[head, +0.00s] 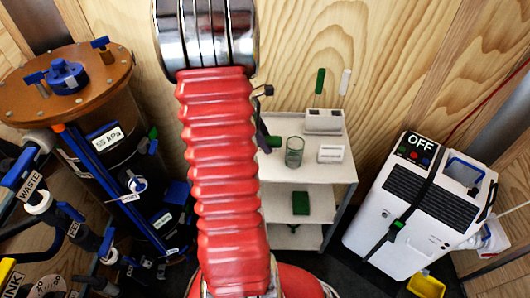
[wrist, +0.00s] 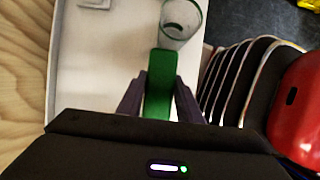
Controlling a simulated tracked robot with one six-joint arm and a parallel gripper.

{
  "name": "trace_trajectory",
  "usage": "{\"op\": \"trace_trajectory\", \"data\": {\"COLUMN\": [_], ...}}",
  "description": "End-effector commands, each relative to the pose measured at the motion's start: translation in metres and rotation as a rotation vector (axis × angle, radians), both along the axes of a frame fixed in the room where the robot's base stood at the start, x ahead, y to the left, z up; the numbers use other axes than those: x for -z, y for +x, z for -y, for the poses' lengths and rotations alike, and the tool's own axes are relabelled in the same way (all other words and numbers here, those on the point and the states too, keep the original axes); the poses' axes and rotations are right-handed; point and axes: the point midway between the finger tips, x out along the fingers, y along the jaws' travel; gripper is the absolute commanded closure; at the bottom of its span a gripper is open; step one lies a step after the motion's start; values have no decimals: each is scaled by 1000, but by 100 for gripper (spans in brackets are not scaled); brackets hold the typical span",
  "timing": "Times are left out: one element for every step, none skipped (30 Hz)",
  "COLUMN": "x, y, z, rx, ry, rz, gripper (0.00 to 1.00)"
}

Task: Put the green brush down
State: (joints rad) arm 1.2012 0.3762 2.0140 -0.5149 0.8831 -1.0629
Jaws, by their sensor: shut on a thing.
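My gripper (wrist: 160,100) is shut on a green brush (wrist: 160,82), whose flat green handle lies between the two dark fingers in the wrist view. In the head view the gripper (head: 264,126) is partly hidden behind my red arm, and the green brush (head: 275,141) pokes out to the right, over the left part of the white cart's top. A clear glass beaker (head: 294,152) stands just right of the brush; it also shows in the wrist view (wrist: 181,20) beyond the brush's far end. I cannot tell whether the brush touches the cart top (head: 300,173) or the beaker.
A white holder (head: 323,121) stands at the cart's back, with a green stick (head: 320,80) and a white stick (head: 345,82) above it. A small white box (head: 331,154) is on the right. A green block (head: 300,203) lies on a lower shelf. A white machine (head: 415,207) stands right.

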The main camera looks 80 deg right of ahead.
Motion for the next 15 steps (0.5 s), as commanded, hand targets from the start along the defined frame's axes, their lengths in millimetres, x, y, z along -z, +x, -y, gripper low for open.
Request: {"op": "trace_trajectory", "data": {"x": [7,10,12,13,14,15,15,14,14,14,14,14,15,15,17], "y": [0,0,0,0,0,0,0,0,0,0,0,1,1,1,1], "z": [0,0,0,0,0,0,0,0,0,0,0,0,0,0,0], "rx": [-1,-2,-2,-2,-1,-1,-2,-2,-2,-2,-2,-2,-2,-2,-2], "ry": [1,1,1,1,-1,-1,-2,-2,-2,-2,-2,-2,-2,0,0], "rz": [0,0,-1,-1,-1,-1,-1,-1,-1,-1,-1,-1,-1,-1,-1], "gripper": [88,88,88,88,88,88,88,88,88,88,88,88,88,88,88]}}
